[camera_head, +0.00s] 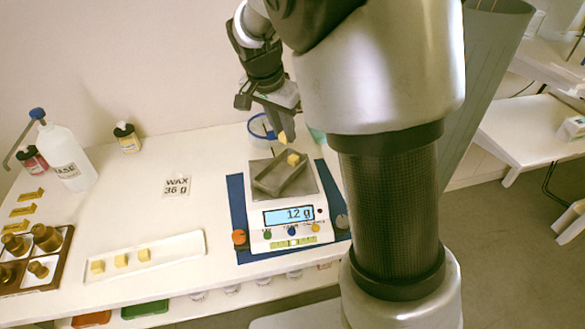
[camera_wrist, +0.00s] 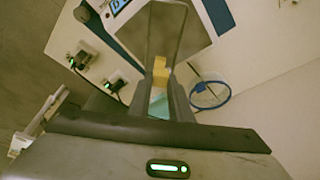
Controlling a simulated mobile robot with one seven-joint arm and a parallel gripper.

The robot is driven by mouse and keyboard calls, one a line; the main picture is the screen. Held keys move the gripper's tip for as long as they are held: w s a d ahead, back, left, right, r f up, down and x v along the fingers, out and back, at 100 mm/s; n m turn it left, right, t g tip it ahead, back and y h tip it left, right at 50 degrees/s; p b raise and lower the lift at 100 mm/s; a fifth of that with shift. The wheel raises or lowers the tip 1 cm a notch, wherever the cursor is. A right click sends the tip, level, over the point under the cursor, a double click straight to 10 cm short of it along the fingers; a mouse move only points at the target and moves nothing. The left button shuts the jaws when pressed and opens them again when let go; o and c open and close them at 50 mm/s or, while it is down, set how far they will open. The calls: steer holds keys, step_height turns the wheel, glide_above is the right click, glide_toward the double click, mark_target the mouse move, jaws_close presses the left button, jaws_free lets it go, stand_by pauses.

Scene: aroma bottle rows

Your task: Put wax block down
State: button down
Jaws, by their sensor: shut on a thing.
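My gripper (camera_head: 281,127) is shut on a yellow wax block (camera_head: 283,137) and holds it above the back of the grey weighing tray (camera_head: 267,181). Another wax block (camera_head: 293,159) sits inside that tray at its back right. The tray rests on the scale (camera_head: 259,239), whose display reads 12 g. Three more wax blocks (camera_head: 121,261) stand in a row on the white tray (camera_head: 188,245) at the front. In the wrist view, yellow wax (camera_wrist: 158,77) shows between my fingers, with the grey tray (camera_wrist: 165,30) beyond.
A card (camera_head: 177,186) reads "WAX 36 g". A white bottle (camera_head: 66,160) and small jars stand at the back left. A wooden box with brass weights (camera_head: 47,237) is at the left. A blue-rimmed vessel (camera_head: 262,127) stands behind the scale. The table's middle is mostly clear.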

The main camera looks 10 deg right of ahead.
mark_target(287, 169)
step_height(287, 169, down, 10)
steer(key=shift+r+b, duration=0.15)
steer(key=shift+b, duration=1)
steer(key=c, duration=2)
jaws_free()
steer(key=shift+f, duration=0.2)
steer(key=shift+c, duration=0.2)
steer(key=shift+o, duration=0.7)
steer(key=shift+r, duration=0.1)
